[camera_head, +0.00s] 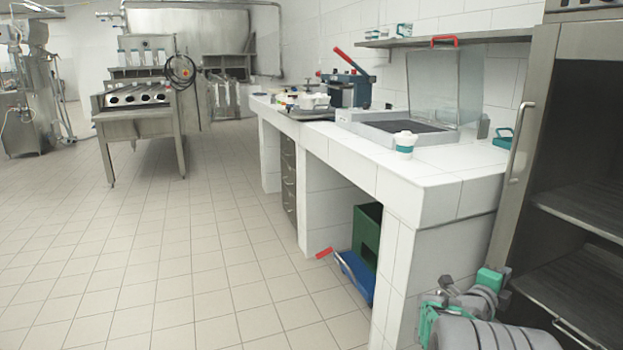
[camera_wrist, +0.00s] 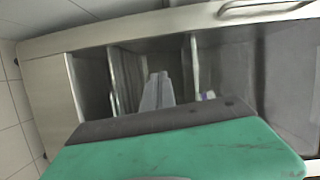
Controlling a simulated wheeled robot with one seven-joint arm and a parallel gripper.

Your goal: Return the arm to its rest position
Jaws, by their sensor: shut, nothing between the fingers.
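My arm (camera_head: 490,318) shows at the lower right of the head view, grey with teal parts, low beside the end of the white tiled counter. My gripper (camera_wrist: 157,92) shows in the wrist view as pale fingers close together beyond the dark and teal body. The fingers are shut and empty. I cannot make out the fingertips in the head view. The wrist view faces a metal cabinet with compartments, seen tilted.
A steel cabinet (camera_head: 527,150) with dark shelves stands at the right. A blue crate (camera_head: 355,275) and a green crate (camera_head: 367,232) sit underneath.

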